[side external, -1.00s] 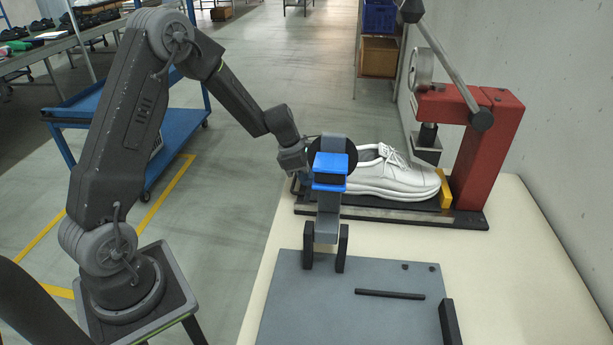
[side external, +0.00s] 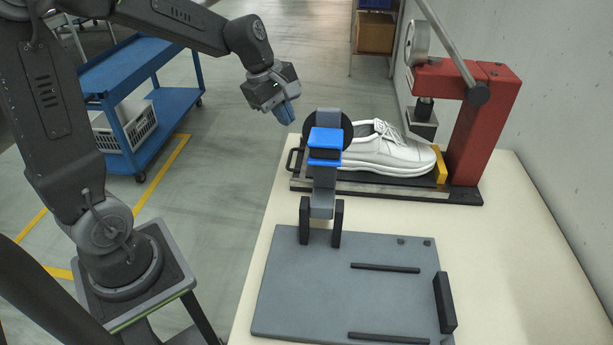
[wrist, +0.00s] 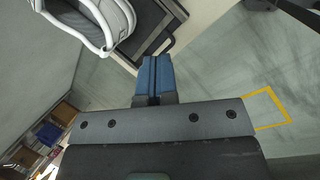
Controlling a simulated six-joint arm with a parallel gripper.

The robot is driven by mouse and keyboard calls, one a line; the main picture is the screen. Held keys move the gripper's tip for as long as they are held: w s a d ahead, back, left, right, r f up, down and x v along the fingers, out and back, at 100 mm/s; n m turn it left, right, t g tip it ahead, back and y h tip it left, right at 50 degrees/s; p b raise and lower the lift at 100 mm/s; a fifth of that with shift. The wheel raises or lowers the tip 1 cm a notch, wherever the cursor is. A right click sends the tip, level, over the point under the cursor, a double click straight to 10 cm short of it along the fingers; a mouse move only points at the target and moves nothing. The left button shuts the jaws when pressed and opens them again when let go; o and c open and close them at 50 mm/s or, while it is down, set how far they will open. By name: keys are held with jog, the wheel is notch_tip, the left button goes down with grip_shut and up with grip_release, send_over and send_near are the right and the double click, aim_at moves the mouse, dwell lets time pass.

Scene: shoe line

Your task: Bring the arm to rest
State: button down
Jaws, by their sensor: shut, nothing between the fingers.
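My gripper (side external: 284,112) has blue fingers and is held in the air to the left of the shoe press, up and left of the grey stand with the blue top. In the wrist view the blue fingers of my gripper (wrist: 154,78) are together with nothing between them. The white shoe (side external: 389,151) lies on the dark base of the press, apart from the gripper. Its opening also shows at the top left of the wrist view (wrist: 107,38).
The red press (side external: 484,125) stands at the table's back. The grey stand with a blue top (side external: 326,140) rises near the grey plate (side external: 310,285), which carries black bars. A blue cart (side external: 115,75) stands on the floor behind my arm. Open floor lies left of the table.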

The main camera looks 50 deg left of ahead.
jog(key=s+d+r+m+t+y, duration=0.1)
jog(key=s+d+m, duration=0.3)
jog(key=s+m, duration=0.4)
jog(key=s+d+r+m+t+y, duration=0.1)
jog(key=s+d+r+m, duration=0.2)
jog(key=s+m, duration=0.6)
jog(key=shift+s+d+r+m, duration=0.35)
jog(key=shift+d+m, duration=0.25)
jog(key=shift+m, duration=0.3)
